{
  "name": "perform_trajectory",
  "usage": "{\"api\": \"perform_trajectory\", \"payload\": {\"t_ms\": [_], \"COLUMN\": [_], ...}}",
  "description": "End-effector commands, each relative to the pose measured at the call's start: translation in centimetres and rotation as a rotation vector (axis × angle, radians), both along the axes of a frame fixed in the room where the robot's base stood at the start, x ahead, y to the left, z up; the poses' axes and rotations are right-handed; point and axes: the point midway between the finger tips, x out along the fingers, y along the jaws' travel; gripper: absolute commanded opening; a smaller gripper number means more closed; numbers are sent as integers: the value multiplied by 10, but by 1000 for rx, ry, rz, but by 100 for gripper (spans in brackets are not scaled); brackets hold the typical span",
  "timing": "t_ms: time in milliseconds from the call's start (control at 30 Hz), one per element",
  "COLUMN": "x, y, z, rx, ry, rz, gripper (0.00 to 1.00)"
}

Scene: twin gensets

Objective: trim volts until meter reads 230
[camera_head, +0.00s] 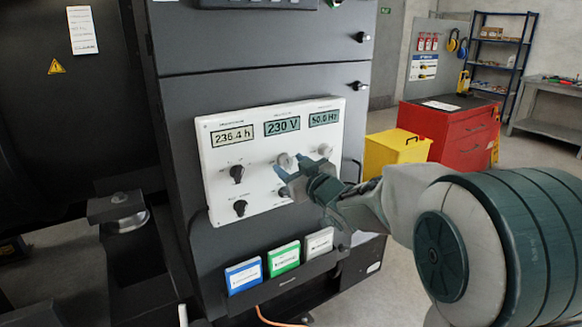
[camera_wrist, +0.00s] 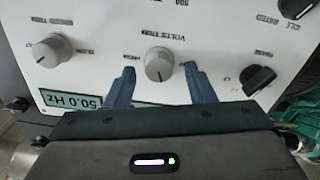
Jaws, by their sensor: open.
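My gripper (camera_wrist: 159,72) is open, with one blue finger on each side of this knob. A gap shows between each finger and the knob, so the knob is not gripped. In the head view my gripper (camera_head: 304,172) is in front of the panel and hides part of it.
A grey speed trim knob (camera_wrist: 54,50) and a black knob (camera_wrist: 259,80) flank the volts trim knob. The right meter (camera_head: 323,118) reads 50.0 Hz. Coloured binders (camera_head: 284,260) stand in a rack below. A yellow box (camera_head: 396,152) and red cabinet (camera_head: 450,130) stand right.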

Motion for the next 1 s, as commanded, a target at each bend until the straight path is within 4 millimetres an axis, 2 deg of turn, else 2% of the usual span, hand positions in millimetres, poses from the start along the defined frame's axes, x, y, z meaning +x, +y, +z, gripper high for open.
{"api": "perform_trajectory", "payload": {"t_ms": [167, 700, 1000], "x": [-14, -99, -116], "y": [-10, -64, -75], "z": [0, 0, -1], "rx": [1, 0, 0], "ry": [-1, -2, 0], "rz": [-1, -1, 1], "gripper": [49, 49, 49]}}
